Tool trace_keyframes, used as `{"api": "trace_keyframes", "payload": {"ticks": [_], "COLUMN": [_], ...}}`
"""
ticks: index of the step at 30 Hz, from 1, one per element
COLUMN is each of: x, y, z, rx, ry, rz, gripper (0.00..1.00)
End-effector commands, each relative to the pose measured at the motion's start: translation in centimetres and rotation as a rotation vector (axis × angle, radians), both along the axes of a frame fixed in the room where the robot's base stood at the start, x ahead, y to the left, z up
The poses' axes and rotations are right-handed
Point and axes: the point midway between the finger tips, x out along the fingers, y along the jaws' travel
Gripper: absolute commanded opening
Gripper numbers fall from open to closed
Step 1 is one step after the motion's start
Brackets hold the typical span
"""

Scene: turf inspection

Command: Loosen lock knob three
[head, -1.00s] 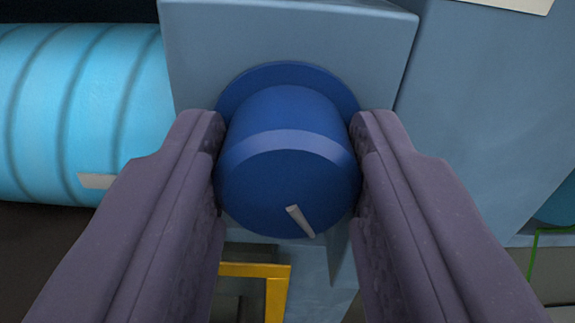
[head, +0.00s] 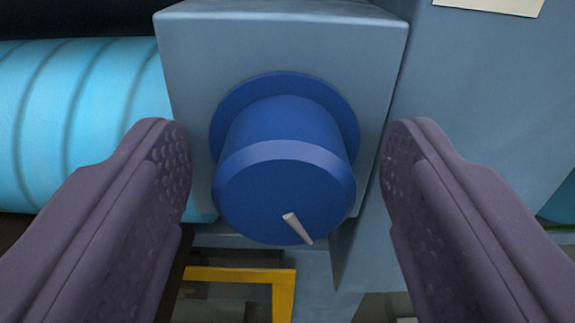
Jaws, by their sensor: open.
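A dark blue round knob (head: 280,185) sticks out from a grey-blue block (head: 190,70) in the middle of the head view. A blue collar ring sits behind it. A pale pointer mark on its face points down and to the right. My gripper (head: 287,165) is open, with one dark purple finger on each side of the knob. A clear gap shows between each finger and the knob. No number shows on the knob, so I cannot tell which one it is.
A light blue ribbed cylinder (head: 70,130) lies left of the block, partly behind my left finger. A larger grey-blue panel (head: 490,90) stands at the right, with a pale label (head: 500,5) at its top. A yellow frame (head: 240,275) shows below.

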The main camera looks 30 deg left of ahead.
Motion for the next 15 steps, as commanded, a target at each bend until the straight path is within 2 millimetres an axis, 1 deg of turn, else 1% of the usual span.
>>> {"api": "trace_keyframes", "payload": {"ticks": [2, 5, 9, 12, 15], "x": [-0.4, -1.7, -4.0, -5.3, -6.1], "y": [-0.4, -1.3, -2.8, -3.7, -4.2], "z": [0.0, 0.0, 0.0, 0.1, 0.1], "rx": [-0.001, -0.002, -0.001, -0.001, 0.001], "ry": [-0.001, -0.001, -0.002, -0.003, -0.002], "rz": [-0.001, -0.003, -0.003, -0.002, -0.002], "gripper": [0.66, 0.66, 0.66, 0.66, 0.66]}}
